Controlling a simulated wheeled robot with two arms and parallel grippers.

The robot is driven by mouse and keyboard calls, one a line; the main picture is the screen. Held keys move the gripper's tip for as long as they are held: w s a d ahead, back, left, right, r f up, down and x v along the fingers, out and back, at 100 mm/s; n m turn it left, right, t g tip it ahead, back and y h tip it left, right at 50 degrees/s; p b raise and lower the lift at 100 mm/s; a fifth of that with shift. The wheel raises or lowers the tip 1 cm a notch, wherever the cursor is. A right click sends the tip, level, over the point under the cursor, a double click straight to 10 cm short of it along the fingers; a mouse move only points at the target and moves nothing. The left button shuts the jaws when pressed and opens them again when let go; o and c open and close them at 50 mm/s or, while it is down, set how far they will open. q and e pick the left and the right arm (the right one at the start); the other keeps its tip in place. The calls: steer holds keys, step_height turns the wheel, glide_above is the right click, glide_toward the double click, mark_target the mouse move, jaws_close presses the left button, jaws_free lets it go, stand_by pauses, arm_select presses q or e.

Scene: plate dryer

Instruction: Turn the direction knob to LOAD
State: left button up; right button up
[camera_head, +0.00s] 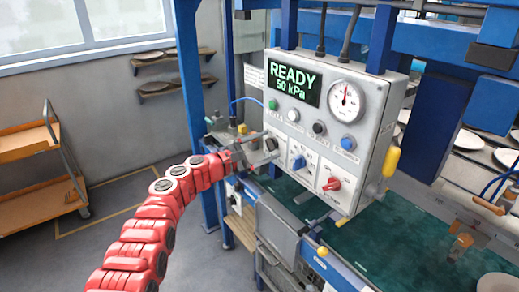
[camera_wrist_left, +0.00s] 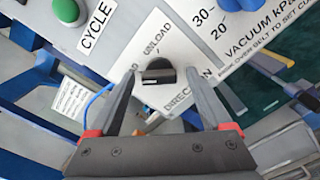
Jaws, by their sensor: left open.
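The direction knob (camera_wrist_left: 158,72) is small and black, on a white label plate of the control box (camera_head: 376,123). In the left wrist view, the words UNLOAD and DIRECTION show on its plate. I cannot tell which setting the knob points to. My left gripper (camera_head: 262,139) is at the left edge of the box front in the head view. It is open, with its two grey fingers (camera_wrist_left: 158,78) on either side of the knob in the left wrist view. I cannot tell whether they touch it. My right gripper is not in view.
The box display (camera_head: 294,82) reads READY 50 kPa, beside a round gauge (camera_head: 346,100). A blue knob (camera_head: 299,163) and a red switch (camera_head: 333,184) sit close to the left gripper. A green button (camera_wrist_left: 66,11) is above left in the wrist view.

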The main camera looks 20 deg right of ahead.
arm_select(q)
steer(key=b+v, duration=0.1)
steer(key=v, duration=1.6)
steer(key=shift+a, duration=0.2)
